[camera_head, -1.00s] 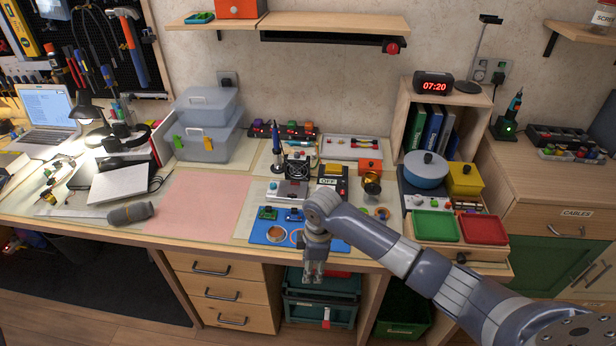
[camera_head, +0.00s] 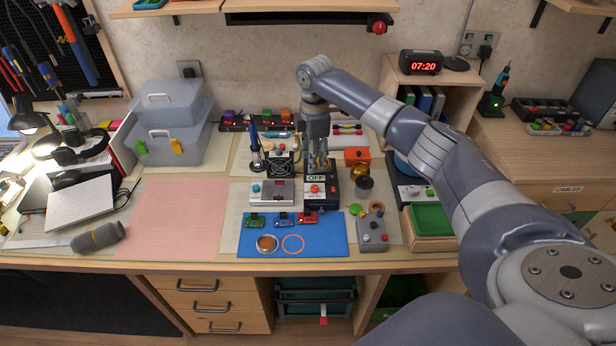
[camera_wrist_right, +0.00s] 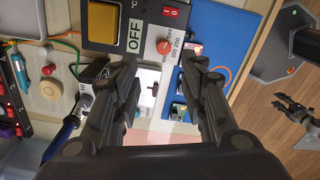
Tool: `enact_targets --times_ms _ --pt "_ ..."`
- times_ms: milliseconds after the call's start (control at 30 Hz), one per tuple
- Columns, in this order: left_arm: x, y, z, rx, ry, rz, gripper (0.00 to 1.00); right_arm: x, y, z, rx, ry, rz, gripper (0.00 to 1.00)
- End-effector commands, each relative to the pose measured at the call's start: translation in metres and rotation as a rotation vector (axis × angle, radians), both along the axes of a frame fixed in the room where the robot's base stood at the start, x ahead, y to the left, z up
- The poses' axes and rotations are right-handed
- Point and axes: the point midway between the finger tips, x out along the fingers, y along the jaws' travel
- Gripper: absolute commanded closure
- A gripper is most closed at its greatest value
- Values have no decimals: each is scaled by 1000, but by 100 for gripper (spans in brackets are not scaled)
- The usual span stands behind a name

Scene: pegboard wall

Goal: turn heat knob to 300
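The heat knob (camera_wrist_right: 163,47) is a round orange-red knob on a black control box (camera_wrist_right: 150,28); printed marks by it include 200 and 300. The box's label reads OFF. In the head view the knob (camera_head: 314,189) is on the box's near side. My right gripper (camera_head: 318,168) points down over the box. In the right wrist view its fingers (camera_wrist_right: 160,66) are spread with nothing between them, and the knob shows beyond the gap, apart from the tips. My left gripper (camera_wrist_right: 290,108) shows small at the right wrist view's edge, over the floor; its opening is unclear.
A silver device (camera_head: 272,193) stands left of the box and a blue mat (camera_head: 325,240) lies in front. A gold piece and dark pot (camera_head: 364,182) and a grey joystick box (camera_head: 373,235) are on the right. The pink mat (camera_head: 170,215) is clear.

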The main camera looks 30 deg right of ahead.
Motion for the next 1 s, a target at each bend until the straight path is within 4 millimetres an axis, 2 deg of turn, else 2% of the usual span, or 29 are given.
enact_targets --times_ms 100,300,367,467,633,800,967,1000 --pt "-9 -1 4 0 12 1 60 -1 0 -16 -1 4 0 61" --pt "-40 0 8 2 58 1 60 -2 1 -55 -1 4 -1 61" --pt "-44 1 9 3 63 1 60 -1 1 -66 0 3 -1 61" --pt "-42 0 10 3 61 1 60 -1 1 -82 0 2 0 61" --pt "-23 -1 12 0 33 1 60 -1 1 -99 -1 1 0 61" --pt "-8 -3 14 -3 10 1 60 -1 1 -104 0 0 1 61" --pt "-12 -2 13 -2 16 1 60 -1 1 -104 0 -1 1 61" --pt "-14 -2 13 -2 19 1 60 -1 1 -104 0 0 1 65"
